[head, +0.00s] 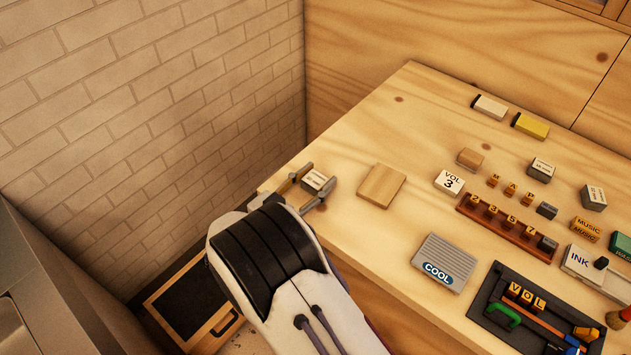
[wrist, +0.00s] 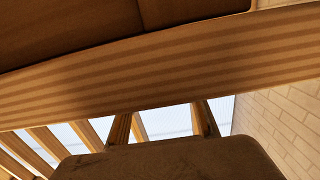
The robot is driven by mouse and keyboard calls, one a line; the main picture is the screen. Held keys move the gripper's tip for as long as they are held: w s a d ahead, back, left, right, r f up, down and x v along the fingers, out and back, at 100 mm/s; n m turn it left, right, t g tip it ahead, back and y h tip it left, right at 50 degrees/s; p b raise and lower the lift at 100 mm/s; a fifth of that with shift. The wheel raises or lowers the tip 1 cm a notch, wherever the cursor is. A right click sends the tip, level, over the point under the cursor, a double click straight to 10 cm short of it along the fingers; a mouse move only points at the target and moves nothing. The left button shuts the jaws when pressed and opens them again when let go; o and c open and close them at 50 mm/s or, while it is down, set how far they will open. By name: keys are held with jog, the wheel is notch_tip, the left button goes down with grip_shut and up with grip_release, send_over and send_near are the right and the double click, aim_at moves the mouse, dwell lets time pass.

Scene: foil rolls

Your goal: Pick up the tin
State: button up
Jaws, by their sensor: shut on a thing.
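My gripper (head: 308,187) is at the left end of the wooden table, with its fingers on either side of a small grey block with a pale, lettered top (head: 316,181). It is shut on this block. Whether the block still touches the table is not clear. A grey ribbed flat tin marked COOL (head: 444,264) lies on the table to the right of my arm, apart from the gripper. In the wrist view two wooden-looking bars flank a dark rounded shape; the held block cannot be made out there.
A flat wooden square (head: 381,186) lies just right of my gripper. Further right are a VOL 3 block (head: 449,182), a long rack of number tiles (head: 508,229), an INK box (head: 592,268) and a dark tray (head: 484,312). A brick wall (head: 150,130) stands on the left.

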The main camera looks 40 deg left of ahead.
aim_at(315, 179)
jog(key=shift+r, duration=0.1)
jog(key=shift+r, duration=4.9)
